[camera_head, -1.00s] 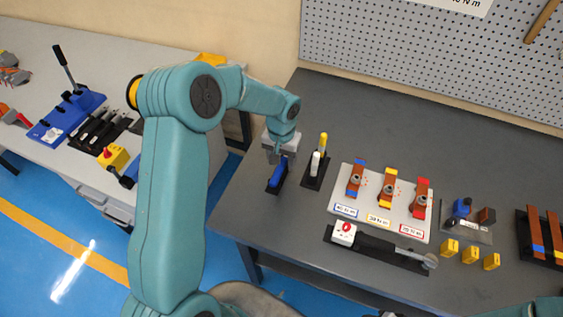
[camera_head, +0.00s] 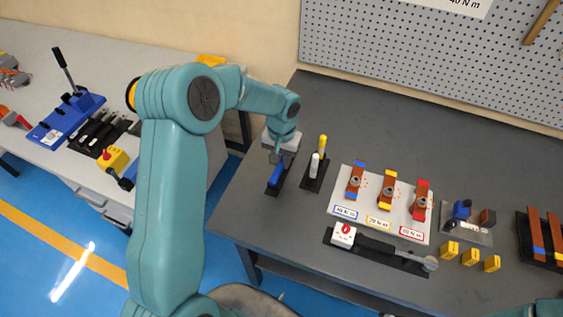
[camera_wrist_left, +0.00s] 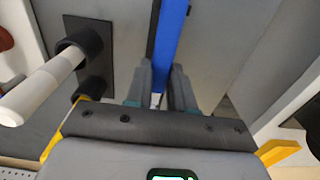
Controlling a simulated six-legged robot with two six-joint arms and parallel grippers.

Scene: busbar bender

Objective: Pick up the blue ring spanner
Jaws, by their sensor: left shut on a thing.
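The blue ring spanner (camera_head: 276,175) is at the left end of the dark grey bench, over a dark holder (camera_head: 273,190). My left gripper (camera_head: 277,157) points down at it and is shut on it. In the left wrist view the blue handle (camera_wrist_left: 170,45) runs between the two fingers of my left gripper (camera_wrist_left: 159,92). The spanner's far end is hidden by the gripper. I cannot tell whether the spanner is clear of its holder. My right gripper is not in view.
A stand with a white and a yellow marker (camera_head: 316,168) is close to the right of my gripper. Further right are a board with busbar joints (camera_head: 398,227), a torque wrench (camera_head: 385,248) and yellow blocks (camera_head: 470,257). The bench behind (camera_head: 370,115) is clear.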

